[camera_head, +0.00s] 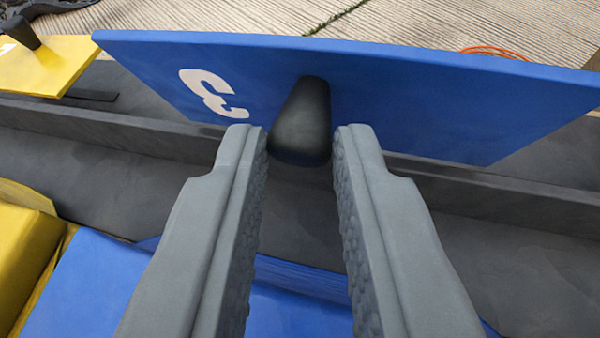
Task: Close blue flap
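The blue flap (420,105) stands tilted up across the top of the view, with a white number 3 on its left part. A black knob (303,120) sticks out from its face near the middle. My gripper (300,142) is open, with its two grey fingers pointing at the flap. The knob shows between the fingertips, with a small gap on each side. I cannot tell how deep the knob lies between them.
A yellow flap (45,68) with a black knob stands at the upper left. Dark grey ledges (500,200) run below the flaps. Blue (85,290) and yellow (25,245) padded blocks lie at the lower left. An orange cord (490,50) lies on the paving behind.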

